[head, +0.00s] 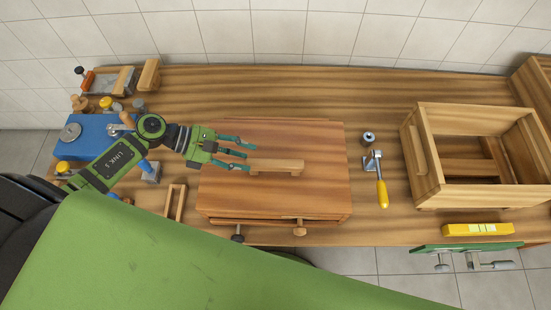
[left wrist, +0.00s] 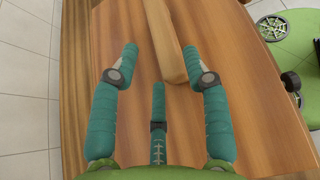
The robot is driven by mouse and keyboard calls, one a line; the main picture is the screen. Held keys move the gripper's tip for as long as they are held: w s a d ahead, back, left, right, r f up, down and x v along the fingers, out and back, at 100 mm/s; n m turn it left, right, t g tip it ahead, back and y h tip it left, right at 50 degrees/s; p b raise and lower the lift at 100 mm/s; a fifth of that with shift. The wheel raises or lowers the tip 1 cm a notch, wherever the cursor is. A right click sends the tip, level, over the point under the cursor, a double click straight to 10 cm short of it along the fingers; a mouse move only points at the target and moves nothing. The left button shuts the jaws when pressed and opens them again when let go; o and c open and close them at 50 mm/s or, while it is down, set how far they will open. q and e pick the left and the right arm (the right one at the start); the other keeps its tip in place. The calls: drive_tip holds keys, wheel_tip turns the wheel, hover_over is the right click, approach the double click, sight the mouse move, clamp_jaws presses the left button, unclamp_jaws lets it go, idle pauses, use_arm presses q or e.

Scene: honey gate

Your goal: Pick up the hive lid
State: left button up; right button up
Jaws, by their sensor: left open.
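The hive lid (head: 310,190) is a flat wooden panel with a wooden bar handle (head: 278,166) on its top, lying level on the workbench in the head view. In the left wrist view the lid (left wrist: 255,110) fills most of the picture, and the handle (left wrist: 165,40) runs away from the fingers. My left gripper (head: 248,154) is open and empty above the lid, with its fingertips close to the handle's left end. In the left wrist view my left gripper (left wrist: 160,65) has its fingers spread apart. I cannot tell if a finger touches the handle. My right gripper is not in view.
An open wooden box (head: 432,185) stands on the right of the workbench (head: 300,88). A yellow-handled tool (head: 381,190) and a small metal piece (head: 369,138) lie between lid and box. A yellow level (head: 478,229) lies at the front right. Clamps and a blue item (head: 92,130) crowd the left.

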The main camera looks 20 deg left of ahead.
sight(264, 160)
use_arm(q)
drive_tip(key=p+x, duration=0.1)
drive_tip(key=x, duration=0.7)
drive_tip(key=shift+w+d, duration=0.1)
drive_tip(key=shift+d, duration=0.05)
clamp_jaws()
drive_tip(key=shift+w+r, duration=0.1)
